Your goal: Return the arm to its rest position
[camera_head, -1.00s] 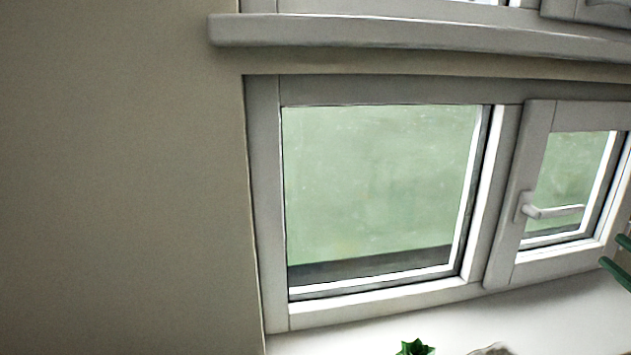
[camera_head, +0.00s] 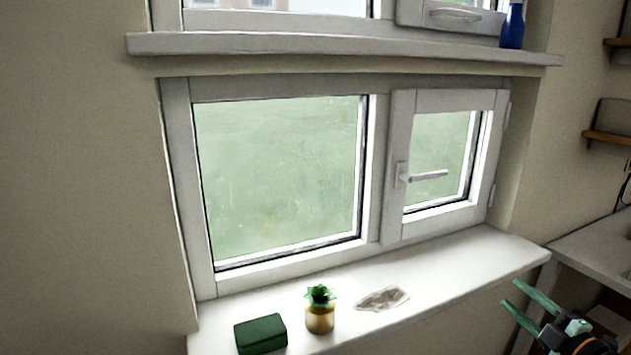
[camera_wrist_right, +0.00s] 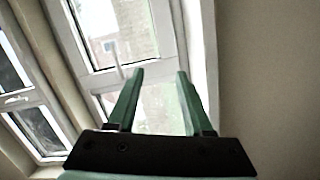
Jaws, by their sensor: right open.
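My right gripper (camera_head: 530,312) is at the lower right of the head view, in front of the windowsill's right end. Its two green fingers are spread apart with nothing between them. In the right wrist view the same gripper (camera_wrist_right: 155,75) shows open and empty, with window frames and wall beyond its fingers. My left gripper is not in the head view.
A white windowsill (camera_head: 450,275) holds a green block (camera_head: 261,335), a small plant in a gold pot (camera_head: 320,318) and a flat greyish piece (camera_head: 383,298). A blue bottle (camera_head: 513,27) stands on the upper ledge. A table (camera_head: 600,245) is at the right.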

